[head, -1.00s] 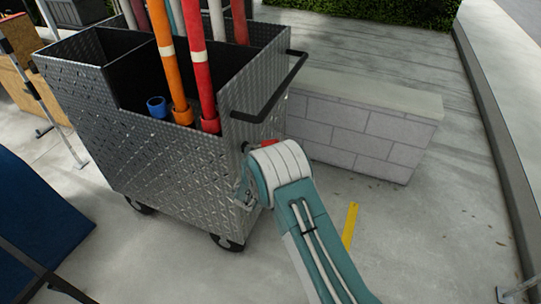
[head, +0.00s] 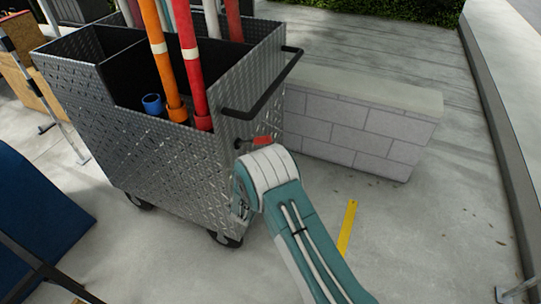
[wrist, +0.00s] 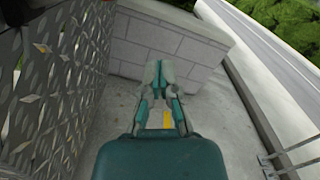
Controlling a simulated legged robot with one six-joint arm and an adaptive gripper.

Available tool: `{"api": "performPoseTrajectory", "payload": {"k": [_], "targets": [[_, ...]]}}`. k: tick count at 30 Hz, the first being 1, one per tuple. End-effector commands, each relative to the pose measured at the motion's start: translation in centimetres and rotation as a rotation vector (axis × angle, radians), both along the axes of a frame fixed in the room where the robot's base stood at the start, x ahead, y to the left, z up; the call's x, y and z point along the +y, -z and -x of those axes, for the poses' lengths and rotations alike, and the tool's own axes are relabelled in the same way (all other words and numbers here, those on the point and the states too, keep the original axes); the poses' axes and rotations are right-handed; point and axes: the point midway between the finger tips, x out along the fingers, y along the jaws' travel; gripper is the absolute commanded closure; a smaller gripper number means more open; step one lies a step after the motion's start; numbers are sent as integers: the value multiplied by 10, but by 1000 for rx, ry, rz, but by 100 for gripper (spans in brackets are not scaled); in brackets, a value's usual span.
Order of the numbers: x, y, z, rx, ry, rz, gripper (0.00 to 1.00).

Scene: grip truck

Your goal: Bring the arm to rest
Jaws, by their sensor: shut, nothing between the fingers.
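My arm (head: 296,236) reaches up from the bottom of the head view, teal and white, and bends beside the cart's right end. My gripper (wrist: 160,66) shows in the wrist view with its grey and teal fingers together and nothing between them. In the head view the fingers are hidden behind my arm. The diamond-plate metal cart (head: 150,150) stands close to the left of my arm. In the wrist view its patterned side (wrist: 50,85) fills the left, apart from the gripper.
A low grey block wall (head: 350,125) stands behind the arm. The cart holds several upright poles, orange (head: 160,60) and red (head: 190,70) among them. A black handle (head: 265,95) juts from the cart. A yellow strip (head: 347,228) lies on open concrete to the right.

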Motion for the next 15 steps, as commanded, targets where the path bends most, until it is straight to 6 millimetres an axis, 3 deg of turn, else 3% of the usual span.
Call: {"api": "performPoseTrajectory", "payload": {"k": [4, 9, 15], "targets": [[17, 3, 30, 3, -8, 6, 100], [23, 4, 55, 4, -6, 2, 100], [21, 2, 66, 0, -3, -5, 100]]}}
